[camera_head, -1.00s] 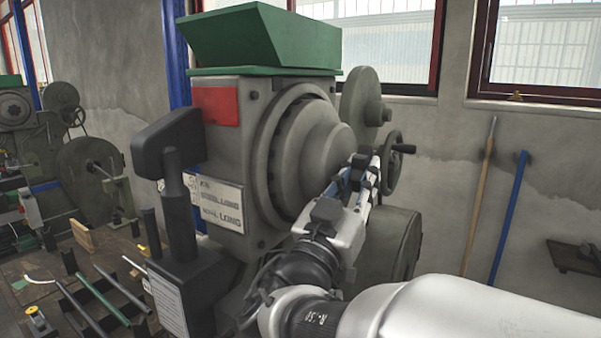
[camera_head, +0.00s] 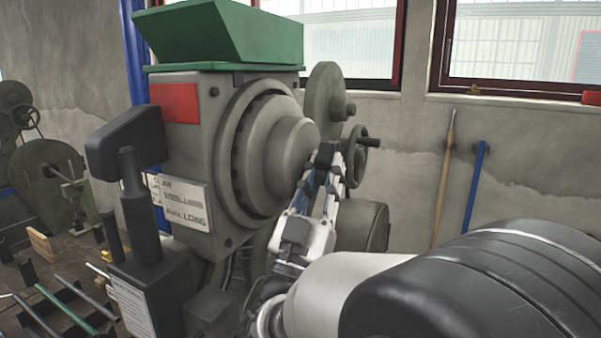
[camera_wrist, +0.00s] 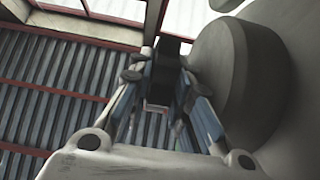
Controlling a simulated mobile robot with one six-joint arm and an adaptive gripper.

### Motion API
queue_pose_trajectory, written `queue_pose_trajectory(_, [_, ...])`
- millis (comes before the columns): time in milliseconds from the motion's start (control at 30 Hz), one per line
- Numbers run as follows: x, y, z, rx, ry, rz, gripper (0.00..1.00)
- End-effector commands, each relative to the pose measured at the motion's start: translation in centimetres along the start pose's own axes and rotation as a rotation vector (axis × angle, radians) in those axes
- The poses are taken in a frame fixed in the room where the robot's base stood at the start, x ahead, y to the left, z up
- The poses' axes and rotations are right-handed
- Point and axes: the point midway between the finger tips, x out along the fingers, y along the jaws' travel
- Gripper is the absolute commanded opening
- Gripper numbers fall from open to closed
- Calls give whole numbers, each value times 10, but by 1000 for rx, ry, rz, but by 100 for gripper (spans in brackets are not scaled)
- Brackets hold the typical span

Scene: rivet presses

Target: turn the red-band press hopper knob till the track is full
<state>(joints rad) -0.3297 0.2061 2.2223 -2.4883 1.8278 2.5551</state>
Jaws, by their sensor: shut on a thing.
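The red-band press (camera_head: 214,160) stands in the middle of the head view, with a red patch (camera_head: 174,103) below its green hopper (camera_head: 225,35) and a large round stepped cone on its right face. My gripper (camera_head: 328,160) is beside the tip of that cone. In the wrist view, my gripper (camera_wrist: 163,62) has its fingers closed on a dark, block-like piece, which I take to be the hopper knob (camera_wrist: 160,90). The fingers partly hide it. The cone (camera_wrist: 240,75) lies close on the right there. The feed track cannot be made out.
A handwheel with a dark crank handle (camera_head: 368,143) is just behind my gripper. A black lever head (camera_head: 125,140) stands at the press's left front. A bench with rods (camera_head: 65,308) is at lower left. Two poles lean on the wall at right.

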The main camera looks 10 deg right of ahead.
Motion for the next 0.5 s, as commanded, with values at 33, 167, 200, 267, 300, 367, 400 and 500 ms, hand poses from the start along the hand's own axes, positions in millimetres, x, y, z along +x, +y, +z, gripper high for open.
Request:
queue_pose_trajectory(33, [1,0,-1,1,2,1,0])
queue_pose_trajectory(167, [1,0,-1,1,2,2,21])
queue_pose_trajectory(200, [1,0,-1,1,2,2,24])
queue_pose_trajectory(267, [1,0,-1,1,2,2,27])
queue_pose_trajectory(300, [1,0,-1,1,1,1,27])
queue_pose_trajectory(367, [1,0,-1,1,1,1,27])
queue_pose_trajectory(400, [1,0,-1,0,1,1,27])
queue_pose_trajectory(500, [1,0,-1,0,0,1,27])
